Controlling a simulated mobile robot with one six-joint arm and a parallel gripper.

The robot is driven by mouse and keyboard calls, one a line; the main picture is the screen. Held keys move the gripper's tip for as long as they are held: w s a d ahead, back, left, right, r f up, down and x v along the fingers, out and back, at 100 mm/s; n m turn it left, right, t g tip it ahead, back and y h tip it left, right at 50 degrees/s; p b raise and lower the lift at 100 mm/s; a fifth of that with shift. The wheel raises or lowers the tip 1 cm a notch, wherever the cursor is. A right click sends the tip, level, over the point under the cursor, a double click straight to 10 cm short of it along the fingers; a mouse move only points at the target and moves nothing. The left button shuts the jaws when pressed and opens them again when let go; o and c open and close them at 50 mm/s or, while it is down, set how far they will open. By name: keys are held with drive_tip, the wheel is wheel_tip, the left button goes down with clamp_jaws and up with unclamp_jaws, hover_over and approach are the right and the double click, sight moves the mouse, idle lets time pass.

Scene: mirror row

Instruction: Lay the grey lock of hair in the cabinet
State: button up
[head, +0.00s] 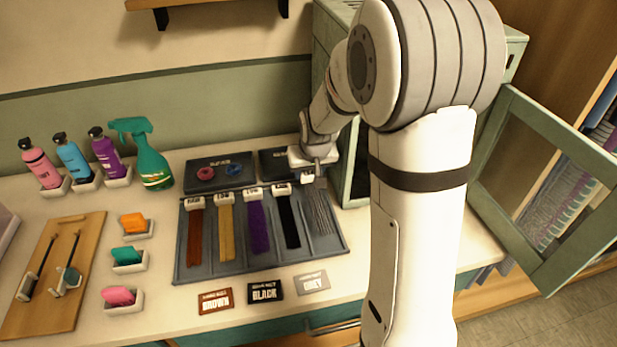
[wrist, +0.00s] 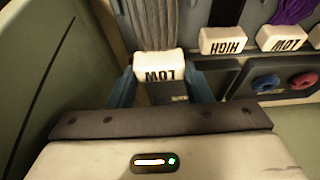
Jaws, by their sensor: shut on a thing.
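The grey lock of hair (head: 319,212) lies in the rightmost lane of the dark tray (head: 262,262). Its white end tag marked LOW (wrist: 157,66) sits between my fingers in the wrist view, with the grey strands (wrist: 157,22) running away from it. My gripper (head: 308,176) is shut on this tag at the tray's back edge; my arm hides part of it in the head view. The green cabinet (head: 326,45) stands behind and right of the tray, largely hidden by my arm. Its framed door (head: 497,211) stands open to the right.
Brown (head: 195,235), blonde, purple and black locks fill the other lanes. Small dark trays (head: 220,174) with rings lie behind. Name cards (head: 265,291) lie in front. Bottles and a green sprayer (head: 150,160) stand at the left, near a wooden board (head: 55,270) and sponges.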

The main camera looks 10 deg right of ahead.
sight(309, 181)
drive_tip(key=shift+f, duration=1.7)
drive_tip(key=shift+f, duration=0.1)
drive_tip(key=shift+f, duration=0.15)
drive_tip(key=o, duration=1)
